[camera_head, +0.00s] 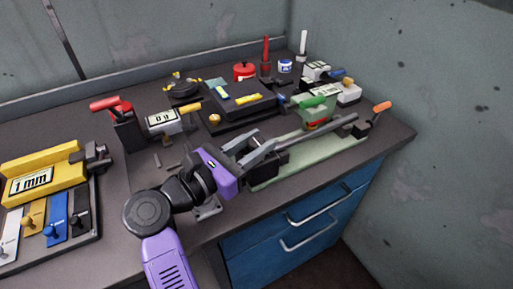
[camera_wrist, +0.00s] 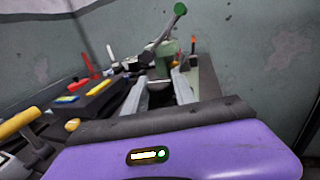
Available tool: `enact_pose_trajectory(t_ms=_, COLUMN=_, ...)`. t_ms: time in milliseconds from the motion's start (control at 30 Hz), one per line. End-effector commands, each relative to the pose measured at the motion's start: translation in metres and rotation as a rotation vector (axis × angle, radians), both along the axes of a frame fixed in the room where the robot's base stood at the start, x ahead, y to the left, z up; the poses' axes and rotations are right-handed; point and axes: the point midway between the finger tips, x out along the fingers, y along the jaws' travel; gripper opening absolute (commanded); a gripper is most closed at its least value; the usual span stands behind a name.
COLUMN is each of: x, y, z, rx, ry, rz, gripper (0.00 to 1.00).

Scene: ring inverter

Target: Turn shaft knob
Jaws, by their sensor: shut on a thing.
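A machine with a pale green base (camera_head: 315,158) lies along the front right of the bench. A long grey shaft (camera_head: 335,128) runs along it, with a dark block at its near end. My gripper (camera_head: 268,148) is at that near end, low over the bench's front edge. In the wrist view my gripper (camera_wrist: 159,88) has its two grey fingers on either side of a small grey rounded part, which looks like the shaft knob (camera_wrist: 159,84). It is shut on this part. The fingers and dark block hide most of the knob in the head view.
A green-tipped lever (camera_wrist: 180,9) rises beyond the fingers. An orange handle (camera_head: 382,107) stands at the machine's far end. A black fixture (camera_head: 240,102) is behind, a red-handled clamp (camera_head: 112,105) at left, a yellow 1 mm block (camera_head: 42,175) far left. Walls close the back and right.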

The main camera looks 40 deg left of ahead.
Motion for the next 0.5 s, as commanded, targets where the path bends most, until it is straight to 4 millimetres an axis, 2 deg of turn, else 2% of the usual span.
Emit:
enact_pose_trajectory(t_ms=400, x=0.0003, y=-0.0001, z=-0.0013, rx=-0.001, ry=0.003, rz=-0.008, gripper=0.00)
enact_pose_trajectory(t_ms=433, x=0.0003, y=-0.0001, z=-0.0013, rx=-0.002, ry=0.003, rz=-0.008, gripper=0.34)
enact_pose_trajectory(t_ms=500, x=0.0003, y=-0.0001, z=-0.0013, rx=-0.002, ry=0.003, rz=-0.008, gripper=0.47)
